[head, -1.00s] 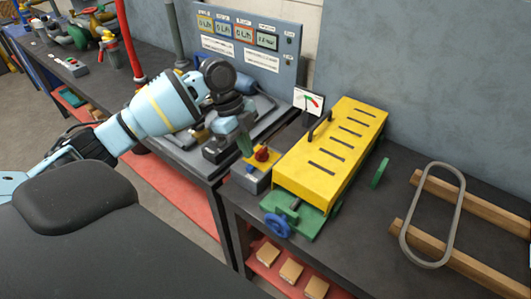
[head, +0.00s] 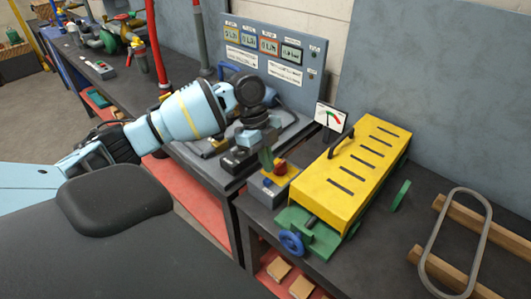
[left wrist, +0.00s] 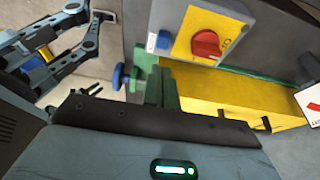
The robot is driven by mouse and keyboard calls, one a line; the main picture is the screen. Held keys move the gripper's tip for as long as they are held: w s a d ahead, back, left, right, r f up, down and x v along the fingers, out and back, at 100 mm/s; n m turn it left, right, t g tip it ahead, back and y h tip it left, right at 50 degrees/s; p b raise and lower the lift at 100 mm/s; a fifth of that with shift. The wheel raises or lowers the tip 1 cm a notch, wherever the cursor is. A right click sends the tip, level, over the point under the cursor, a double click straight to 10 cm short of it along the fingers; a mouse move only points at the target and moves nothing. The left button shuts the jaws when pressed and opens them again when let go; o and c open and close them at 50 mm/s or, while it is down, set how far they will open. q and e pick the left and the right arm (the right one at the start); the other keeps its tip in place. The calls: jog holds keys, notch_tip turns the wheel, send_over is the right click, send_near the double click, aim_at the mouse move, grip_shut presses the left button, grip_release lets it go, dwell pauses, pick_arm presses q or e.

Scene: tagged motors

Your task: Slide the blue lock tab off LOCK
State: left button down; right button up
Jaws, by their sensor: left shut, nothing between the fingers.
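A small grey switch box (head: 262,190) stands left of the yellow-covered machine. A yellow plate with a red knob (head: 280,167) is on it. In the left wrist view the red knob (left wrist: 206,44) is clear, with a small blue tab (left wrist: 163,41) by a white label at the plate's edge. I cannot make out the tab in the head view. My right gripper is not in view.
The yellow cover (head: 350,175) with a black handle and a white gauge (head: 331,117) stand close on the right. A blue handwheel (head: 292,243) sticks out at the front. A grey console (head: 275,70) stands behind. A steel loop (head: 455,240) lies far right.

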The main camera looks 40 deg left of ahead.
aim_at(265, 180)
pick_arm(q)
jog(key=shift+x, duration=2.8)
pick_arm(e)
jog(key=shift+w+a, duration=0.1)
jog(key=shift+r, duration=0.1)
pick_arm(q)
jog(key=a, duration=0.3)
jog(key=shift+w+a, duration=0.2)
jog(key=shift+a, duration=0.15)
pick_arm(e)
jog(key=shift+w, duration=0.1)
pick_arm(q)
jog(key=shift+r, duration=0.1)
